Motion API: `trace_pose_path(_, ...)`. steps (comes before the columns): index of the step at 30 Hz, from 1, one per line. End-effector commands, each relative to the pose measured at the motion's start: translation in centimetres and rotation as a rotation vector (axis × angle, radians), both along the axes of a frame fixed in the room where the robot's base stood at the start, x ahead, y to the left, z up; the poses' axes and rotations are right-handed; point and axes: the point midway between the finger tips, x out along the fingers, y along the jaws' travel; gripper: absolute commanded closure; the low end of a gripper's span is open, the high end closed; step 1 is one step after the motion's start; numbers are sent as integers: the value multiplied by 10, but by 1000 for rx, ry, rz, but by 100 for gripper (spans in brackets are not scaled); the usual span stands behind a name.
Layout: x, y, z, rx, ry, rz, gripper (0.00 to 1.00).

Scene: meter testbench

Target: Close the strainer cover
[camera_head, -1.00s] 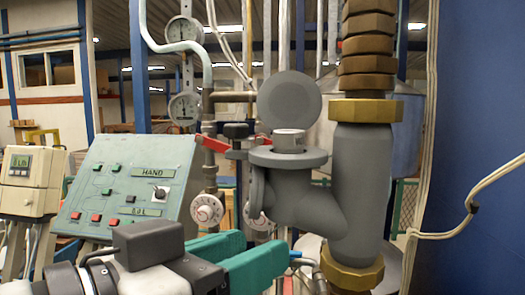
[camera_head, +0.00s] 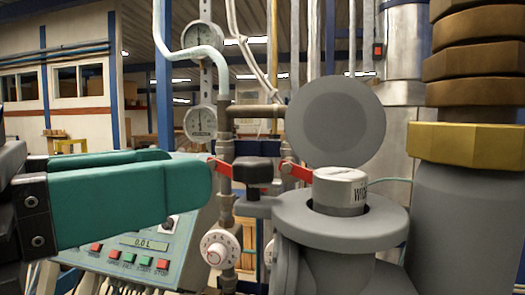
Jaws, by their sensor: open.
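The strainer cover (camera_head: 336,122) is a round grey disc. It stands upright behind the strainer opening, tilted open. The grey strainer body (camera_head: 315,229) has a wide flange, with a light cylindrical insert (camera_head: 340,188) with dark lettering sticking up out of its opening. My gripper (camera_head: 196,178) has teal fingers and reaches in from the left. Its fingers are apart with nothing seen between them. The fingertips are left of the cover and the flange, short of both in the picture.
Red-handled valves (camera_head: 297,171) and a dark knob (camera_head: 255,169) lie between my gripper and the strainer. A control panel (camera_head: 130,262) is below my gripper. A thick grey pipe (camera_head: 465,215) with brass nuts blocks the right side. Gauges (camera_head: 200,122) hang behind.

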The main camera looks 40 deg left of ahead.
Motion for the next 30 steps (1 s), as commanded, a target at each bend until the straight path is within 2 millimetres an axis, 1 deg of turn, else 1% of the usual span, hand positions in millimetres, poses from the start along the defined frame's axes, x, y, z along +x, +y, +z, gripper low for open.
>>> trace_pose_path(1,10,-1,2,-1,1,-3,54)
trace_pose_path(3,23,-2,3,-1,2,-4,54)
trace_pose_path(9,58,-4,2,-2,1,-2,54)
trace_pose_path(12,72,-5,2,-1,1,-3,54)
trace_pose_path(15,80,-5,1,-2,0,-1,54)
trace_pose_path(19,86,-5,0,-1,1,0,54)
trace_pose_path(27,87,-5,0,-1,0,0,54)
trace_pose_path(30,87,-5,0,-1,0,0,64)
